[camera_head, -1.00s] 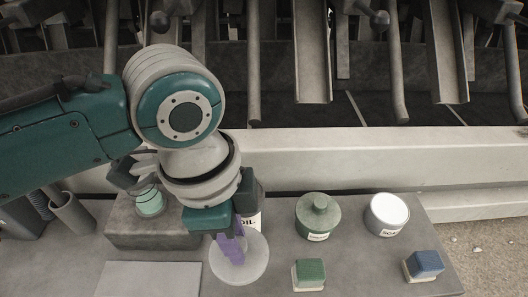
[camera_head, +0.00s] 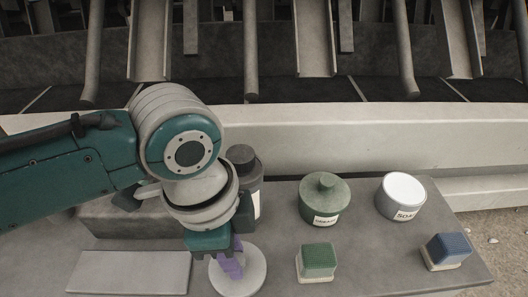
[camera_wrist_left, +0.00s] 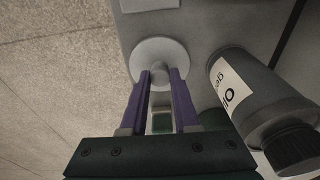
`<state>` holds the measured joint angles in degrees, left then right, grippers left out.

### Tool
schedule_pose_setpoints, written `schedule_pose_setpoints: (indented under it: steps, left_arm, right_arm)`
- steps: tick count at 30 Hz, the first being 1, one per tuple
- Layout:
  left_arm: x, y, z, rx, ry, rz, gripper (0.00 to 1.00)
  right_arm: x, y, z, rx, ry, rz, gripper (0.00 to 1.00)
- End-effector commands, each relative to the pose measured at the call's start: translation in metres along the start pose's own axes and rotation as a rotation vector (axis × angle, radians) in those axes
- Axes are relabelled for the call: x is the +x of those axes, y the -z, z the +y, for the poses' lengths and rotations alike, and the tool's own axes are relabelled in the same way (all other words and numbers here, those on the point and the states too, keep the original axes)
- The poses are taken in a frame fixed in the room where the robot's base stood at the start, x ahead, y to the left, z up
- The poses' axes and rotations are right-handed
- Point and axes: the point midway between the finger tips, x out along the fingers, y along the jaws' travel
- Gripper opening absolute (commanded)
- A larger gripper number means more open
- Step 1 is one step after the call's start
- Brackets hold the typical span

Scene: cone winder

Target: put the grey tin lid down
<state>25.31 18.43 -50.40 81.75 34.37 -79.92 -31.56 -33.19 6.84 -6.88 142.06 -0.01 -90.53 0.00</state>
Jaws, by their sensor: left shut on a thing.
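The grey tin lid (camera_head: 258,275) is a round pale disc with a small knob, near the front of the grey bench top in the head view. My left gripper (camera_head: 236,262) points down over it with its purple fingers shut on the knob. In the left wrist view the lid (camera_wrist_left: 158,52) lies beyond the fingertips (camera_wrist_left: 160,80), flat side towards the camera, close to the bench edge. I cannot tell whether its underside touches the bench. My right gripper is not in view.
A dark oil bottle (camera_head: 246,170) stands close behind my gripper. A green tin (camera_head: 325,203), a white soap tin (camera_head: 400,197), a green brush-like block (camera_head: 317,260) and a blue one (camera_head: 447,250) stand right. A pale flat plate (camera_head: 130,272) lies left, bare.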

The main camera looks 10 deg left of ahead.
Motion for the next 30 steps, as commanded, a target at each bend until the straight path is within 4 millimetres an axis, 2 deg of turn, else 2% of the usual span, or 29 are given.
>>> schedule_pose_setpoints:
  steps: [1, 2, 9, 16, 19, 23, 30]
  left_arm:
    - [0.002, 0.000, 0.000, 0.000, -0.001, -0.001, 0.00]
    - [0.002, 0.000, 0.000, 0.000, -0.001, -0.001, 0.31]
    - [0.002, 0.000, 0.000, 0.000, 0.000, 0.000, 0.58]
    - [0.001, 0.000, 0.000, 0.000, 0.000, 0.000, 0.59]
    - [-0.005, 0.001, 0.000, 0.001, 0.001, 0.001, 0.59]
    - [-0.027, 0.001, 0.000, 0.001, 0.000, 0.000, 0.59]
    - [-0.082, 0.001, 0.000, 0.001, -0.001, 0.000, 0.59]
  right_arm:
    - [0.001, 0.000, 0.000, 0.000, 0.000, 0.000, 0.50]
    - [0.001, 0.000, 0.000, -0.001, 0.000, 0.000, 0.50]
    - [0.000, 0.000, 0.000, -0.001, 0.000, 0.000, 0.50]
    - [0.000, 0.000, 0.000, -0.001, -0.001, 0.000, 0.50]
    - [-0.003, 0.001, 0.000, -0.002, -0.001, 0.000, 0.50]
    - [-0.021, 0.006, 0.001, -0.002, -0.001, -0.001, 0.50]
    - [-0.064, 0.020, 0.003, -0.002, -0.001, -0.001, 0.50]
